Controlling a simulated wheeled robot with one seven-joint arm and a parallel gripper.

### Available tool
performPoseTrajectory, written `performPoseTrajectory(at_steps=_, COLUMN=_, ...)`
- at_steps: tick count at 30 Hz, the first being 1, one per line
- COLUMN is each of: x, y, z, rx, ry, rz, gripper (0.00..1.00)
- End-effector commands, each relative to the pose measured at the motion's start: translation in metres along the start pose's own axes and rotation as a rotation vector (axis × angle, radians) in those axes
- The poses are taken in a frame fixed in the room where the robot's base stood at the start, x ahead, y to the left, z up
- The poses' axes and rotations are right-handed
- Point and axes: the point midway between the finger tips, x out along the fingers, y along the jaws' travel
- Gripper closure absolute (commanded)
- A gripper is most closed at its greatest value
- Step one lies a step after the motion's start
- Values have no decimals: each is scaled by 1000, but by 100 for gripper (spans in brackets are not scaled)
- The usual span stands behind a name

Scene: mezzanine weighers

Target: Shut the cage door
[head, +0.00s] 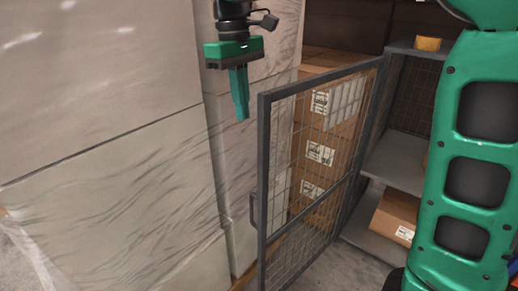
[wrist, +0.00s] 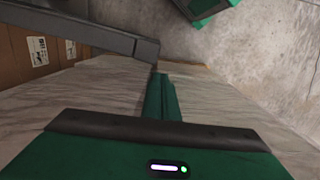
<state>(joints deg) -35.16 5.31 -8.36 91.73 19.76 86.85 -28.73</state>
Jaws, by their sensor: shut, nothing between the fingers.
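The cage door (head: 323,155) is a grey frame with wire mesh in the head view. It stands open, swung out from the shelved cage, with its hinge side at the right. A handle (head: 254,212) sits on its free left edge. My gripper (head: 243,117) is shut and empty, pointing down just left of the door's top free corner, apart from it in the head view. In the wrist view the shut fingers (wrist: 162,78) are in the middle, and the door's grey frame (wrist: 85,33) crosses the upper left.
Large wrapped pallet stacks (head: 110,130) stand at the left, close behind my gripper. Cardboard boxes (head: 312,165) show through the mesh. The cage's grey shelves (head: 398,158) hold a carton (head: 396,214) and a small yellow box (head: 428,43). Bare concrete floor (wrist: 270,60) shows at upper right in the wrist view.

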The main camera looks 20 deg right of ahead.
Motion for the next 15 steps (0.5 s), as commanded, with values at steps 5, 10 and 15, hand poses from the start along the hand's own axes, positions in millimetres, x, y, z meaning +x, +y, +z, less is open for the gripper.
performPoseTrajectory(at_steps=5, x=27, y=55, z=2, rx=105, ry=-113, rz=-26, gripper=100)
performPoseTrajectory(at_steps=10, x=39, y=78, z=7, rx=148, ry=-158, rz=-40, gripper=100)
performPoseTrajectory(at_steps=15, x=50, y=80, z=10, rx=154, ry=-164, rz=-43, gripper=100)
